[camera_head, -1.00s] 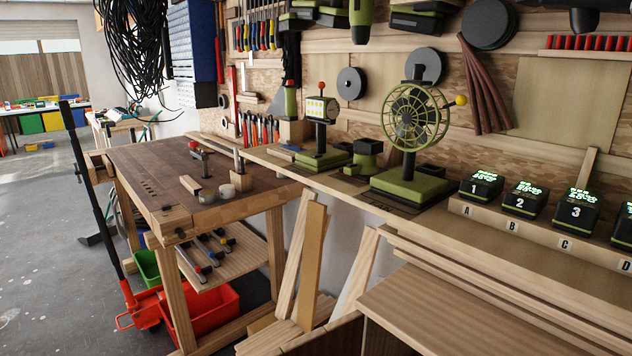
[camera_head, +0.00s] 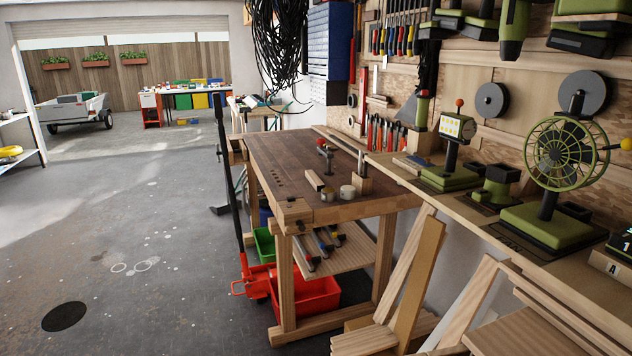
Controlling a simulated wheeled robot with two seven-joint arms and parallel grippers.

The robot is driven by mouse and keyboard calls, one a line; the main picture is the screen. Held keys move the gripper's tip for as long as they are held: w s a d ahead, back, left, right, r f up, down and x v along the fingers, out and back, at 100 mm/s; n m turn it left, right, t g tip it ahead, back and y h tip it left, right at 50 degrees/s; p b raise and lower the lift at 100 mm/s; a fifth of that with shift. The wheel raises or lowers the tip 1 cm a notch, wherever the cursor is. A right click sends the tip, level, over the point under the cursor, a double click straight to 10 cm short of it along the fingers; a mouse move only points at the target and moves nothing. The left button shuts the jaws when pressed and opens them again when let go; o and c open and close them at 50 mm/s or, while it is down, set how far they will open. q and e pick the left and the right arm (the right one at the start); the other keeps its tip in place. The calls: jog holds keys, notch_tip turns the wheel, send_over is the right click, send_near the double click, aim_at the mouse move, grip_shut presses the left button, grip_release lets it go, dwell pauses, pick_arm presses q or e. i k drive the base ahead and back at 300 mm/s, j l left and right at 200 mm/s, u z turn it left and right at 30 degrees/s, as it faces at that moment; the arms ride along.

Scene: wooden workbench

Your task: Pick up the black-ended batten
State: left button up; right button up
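I cannot make out a black end on any wooden piece at this size. A short wooden batten (camera_head: 314,181) lies on the dark top of the wooden workbench (camera_head: 290,155). A small upright wooden block (camera_head: 362,178) stands at the bench's right side, beside two small round pale items (camera_head: 347,192). A red-and-black clamp-like tool (camera_head: 325,150) is behind the short batten. Longer boards (camera_head: 415,270) lean beside the bench at the lower right. Neither of my grippers is in view.
A red crate (camera_head: 305,295) and a green crate (camera_head: 265,243) sit under the bench. A black-handled red pallet jack (camera_head: 230,170) stands at its left. A long shelf with a green fan (camera_head: 560,155) runs along the right. The grey floor (camera_head: 130,220) at left is open.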

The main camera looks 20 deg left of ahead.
aim_at(315, 180)
jog(key=j+z, duration=0.1)
jog(key=j, duration=1.05)
jog(key=j+z, duration=0.15)
jog(key=j, duration=1)
jog(key=i+j, duration=0.2)
jog(key=i+j+z, duration=0.1)
jog(key=j, duration=0.35)
jog(key=i+j, duration=0.2)
jog(key=i+j+z, duration=0.1)
jog(key=j, duration=0.35)
jog(key=i+j, duration=0.25)
jog(key=i+j+z, duration=0.1)
jog(key=j, duration=0.35)
jog(key=i+j, duration=0.15)
jog(key=j, duration=0.2)
jog(key=i+j+z, duration=0.1)
jog(key=j, duration=0.25)
jog(key=i, duration=0.05)
